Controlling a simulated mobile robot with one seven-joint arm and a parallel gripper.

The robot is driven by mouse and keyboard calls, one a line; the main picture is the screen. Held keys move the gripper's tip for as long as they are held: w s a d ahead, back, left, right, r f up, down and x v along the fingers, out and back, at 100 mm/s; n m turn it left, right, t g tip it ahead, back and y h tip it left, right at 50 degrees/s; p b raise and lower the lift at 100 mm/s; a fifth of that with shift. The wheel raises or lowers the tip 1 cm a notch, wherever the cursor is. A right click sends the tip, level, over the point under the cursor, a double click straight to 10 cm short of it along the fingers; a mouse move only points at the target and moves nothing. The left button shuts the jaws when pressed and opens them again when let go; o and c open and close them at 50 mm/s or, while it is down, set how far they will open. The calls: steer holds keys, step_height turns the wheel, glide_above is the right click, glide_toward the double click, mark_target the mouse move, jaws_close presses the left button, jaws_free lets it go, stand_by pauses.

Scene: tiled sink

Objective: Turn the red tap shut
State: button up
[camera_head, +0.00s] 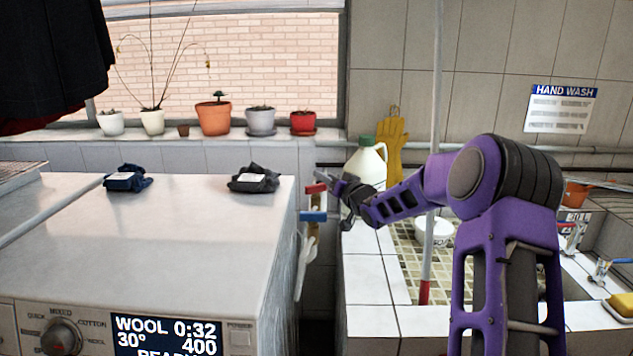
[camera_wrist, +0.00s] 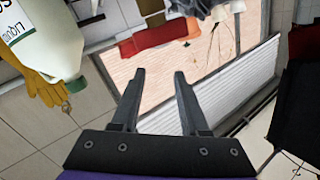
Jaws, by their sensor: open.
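The red tap handle (camera_head: 317,188) is a short red bar on the wall pipe, between the white machine and the tiled sink. A blue tap handle (camera_head: 313,216) sits just below it. My gripper (camera_head: 344,194) is just right of the red handle in the head view, its fingers partly hard to make out there. In the wrist view, my open gripper (camera_wrist: 160,75) has empty space between its fingers. The red handle (camera_wrist: 152,40) lies beyond the fingertips, crosswise and apart from them in the picture.
A white jug with a green cap (camera_head: 366,163) stands close behind my gripper; the jug (camera_wrist: 45,40) is at upper left in the wrist view. The white machine (camera_head: 150,240) borders the taps on the left. A pole (camera_head: 432,220) stands by the sink.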

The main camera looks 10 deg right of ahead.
mark_target(312, 191)
steer(key=s+f+m, duration=0.1)
steer(key=s+m, duration=0.1)
steer(key=s+d+f+m, duration=0.1)
steer(key=s+m, duration=0.1)
steer(key=s+d+f+m+p, duration=0.1)
steer(key=s+f+m, duration=0.1)
steer(key=c, duration=0.5)
steer(key=s+m, duration=0.4)
steer(key=s, duration=0.1)
steer(key=s+m, duration=0.3)
steer(key=shift+a+f+p, duration=0.25)
steer(key=shift+a+p, duration=0.1)
steer(key=shift+p, duration=0.05)
jaws_close()
steer(key=x, duration=1.4)
steer(key=shift+r, duration=0.15)
